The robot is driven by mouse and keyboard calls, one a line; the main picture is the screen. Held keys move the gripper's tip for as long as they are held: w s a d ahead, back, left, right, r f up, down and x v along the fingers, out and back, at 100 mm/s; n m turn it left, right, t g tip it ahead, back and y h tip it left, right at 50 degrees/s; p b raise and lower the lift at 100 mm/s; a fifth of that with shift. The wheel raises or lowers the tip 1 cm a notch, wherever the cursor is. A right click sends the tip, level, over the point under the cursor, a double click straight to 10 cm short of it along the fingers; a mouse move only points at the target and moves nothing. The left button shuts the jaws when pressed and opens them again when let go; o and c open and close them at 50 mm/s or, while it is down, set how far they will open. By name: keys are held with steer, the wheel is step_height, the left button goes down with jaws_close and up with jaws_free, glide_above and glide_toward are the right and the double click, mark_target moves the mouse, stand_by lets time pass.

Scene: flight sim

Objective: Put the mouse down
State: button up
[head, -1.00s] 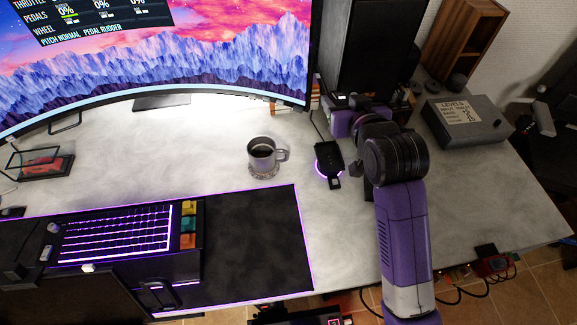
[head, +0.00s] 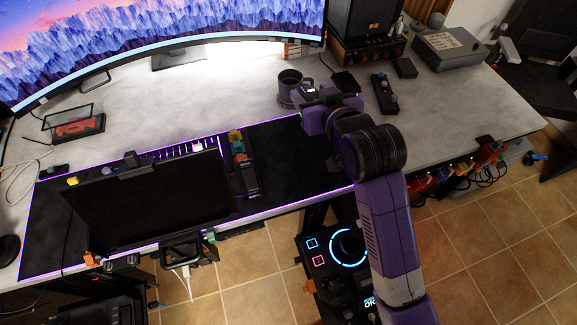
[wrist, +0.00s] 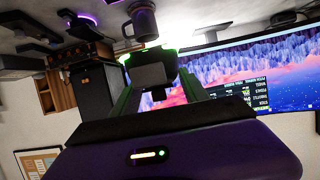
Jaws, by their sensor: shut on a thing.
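My gripper (head: 309,95) is over the desk, near the right end of the black desk mat and in front of the mug. In the wrist view my gripper (wrist: 152,78) is shut on a dark grey, blocky thing, which I take to be the mouse (wrist: 152,72). Green light edges the fingers on both sides of it. In the head view I cannot make out the mouse; my gripper hides it. Whether it touches the desk or mat below, I cannot tell.
A dark mug (head: 290,84) stands close behind my gripper; it also shows in the wrist view (wrist: 142,20). A black control box (head: 384,94) lies right of my arm. The desk mat (head: 280,155) has bare room; pale desk (head: 215,95) is clear left of the mug.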

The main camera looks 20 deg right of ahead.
steer(key=f, duration=1.5)
steer(key=shift+s+a+f+b, duration=0.15)
steer(key=shift+a+b, duration=0.05)
steer(key=shift+b, duration=0.15)
steer(key=shift+f, duration=2.25)
steer(key=shift+f, duration=0.15)
steer(key=o, duration=1.6)
